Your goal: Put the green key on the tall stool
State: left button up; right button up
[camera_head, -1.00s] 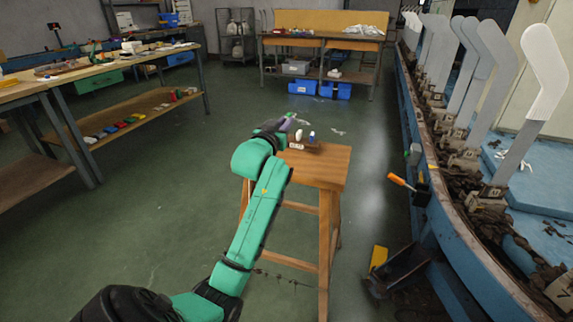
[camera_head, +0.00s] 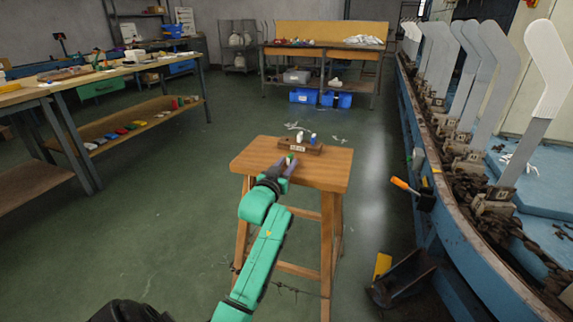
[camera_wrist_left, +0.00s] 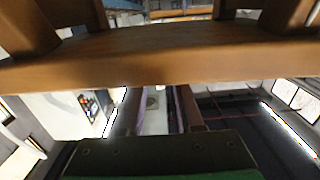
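The tall wooden stool (camera_head: 328,170) stands in the middle of the head view. My left gripper (camera_head: 286,164) is over the front part of its seat, with its fingers parted. A small green thing, apparently the green key (camera_head: 291,157), shows at the fingertips; whether it touches them I cannot tell. In the left wrist view my fingers (camera_wrist_left: 158,108) stand apart with a pale gap between them, and no green shows there. The stool's seat edge (camera_wrist_left: 150,62) crosses the top of that view. My right gripper is not in view.
A small labelled wooden holder (camera_head: 302,148) with a white piece (camera_head: 299,137) and a blue piece (camera_head: 313,138) sits on the seat behind my gripper. A blue machine (camera_head: 440,215) runs along the right. A workbench (camera_head: 105,75) stands at the left. Floor left of the stool is clear.

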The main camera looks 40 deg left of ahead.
pick_arm(q)
jog(key=shift+r, duration=0.15)
jog(key=shift+s, duration=0.2)
jog(key=p+v, duration=0.2)
jog(key=v, duration=1)
jog(key=d+f+m+g+h, duration=0.1)
jog(key=d+f+g+h, duration=0.2)
jog(key=f, duration=0.5)
jog(key=d+f+m+g+h, duration=0.15)
jog(key=d+f, duration=0.25)
jog(key=f, duration=0.4)
jog(key=s+d+f+m+g+h, duration=0.1)
jog(key=s+d+f+g, duration=0.4)
jog(key=s+f, duration=0.4)
jog(key=s+d+f+m+g+h, duration=0.1)
jog(key=s+d+f+m+g, duration=0.1)
jog(key=s+d+f+g, duration=0.4)
jog(key=s+d+f, duration=0.1)
jog(key=s+f, duration=0.3)
jog(key=f, duration=0.1)
jog(key=shift+d+f, duration=0.15)
jog(key=shift+f, duration=0.05)
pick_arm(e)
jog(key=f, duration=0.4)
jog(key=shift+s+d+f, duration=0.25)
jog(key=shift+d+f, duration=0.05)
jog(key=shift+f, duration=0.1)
